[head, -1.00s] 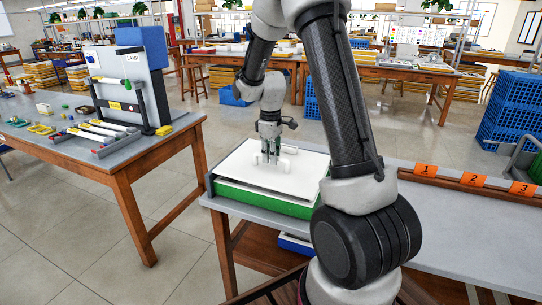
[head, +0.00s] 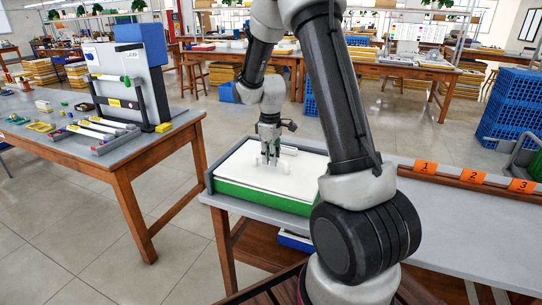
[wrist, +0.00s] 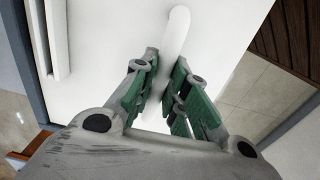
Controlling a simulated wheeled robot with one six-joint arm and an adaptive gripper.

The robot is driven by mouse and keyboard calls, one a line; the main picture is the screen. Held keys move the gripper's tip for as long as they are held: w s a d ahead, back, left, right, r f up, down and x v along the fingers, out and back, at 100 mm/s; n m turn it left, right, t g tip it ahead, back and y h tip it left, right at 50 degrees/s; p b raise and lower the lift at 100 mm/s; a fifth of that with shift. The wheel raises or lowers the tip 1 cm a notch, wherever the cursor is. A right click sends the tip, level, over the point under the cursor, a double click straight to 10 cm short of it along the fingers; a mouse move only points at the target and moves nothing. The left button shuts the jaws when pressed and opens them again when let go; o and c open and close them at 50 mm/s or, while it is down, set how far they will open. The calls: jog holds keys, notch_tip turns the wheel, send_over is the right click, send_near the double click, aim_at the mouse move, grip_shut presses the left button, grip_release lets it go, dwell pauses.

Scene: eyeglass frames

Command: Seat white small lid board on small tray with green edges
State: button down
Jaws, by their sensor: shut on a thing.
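The white small lid board (head: 245,180) lies flat over the small tray with green edges (head: 262,200), with no clear gap seen between them in the head view. My gripper (head: 269,158) points down at the board's middle. In the wrist view my gripper (wrist: 170,100) has its green-padded fingers shut on a raised white handle of the lid board (wrist: 110,60). Most of the tray's inside is hidden under the board. I cannot tell whether the board's far edge is fully seated.
The tray is on a grey table (head: 450,225) with a rail of orange number tags (head: 473,180) at the right. A wooden workbench (head: 110,160) with parts and a stand is at the left. Bare floor lies between them.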

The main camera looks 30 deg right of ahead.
jog(key=shift+f, duration=0.35)
jog(key=c, duration=1.3)
grip_release()
jog(key=shift+c, duration=0.2)
notch_tip(320, 180, up, 12)
jog(key=shift+a, duration=0.15)
jog(key=shift+s, duration=0.1)
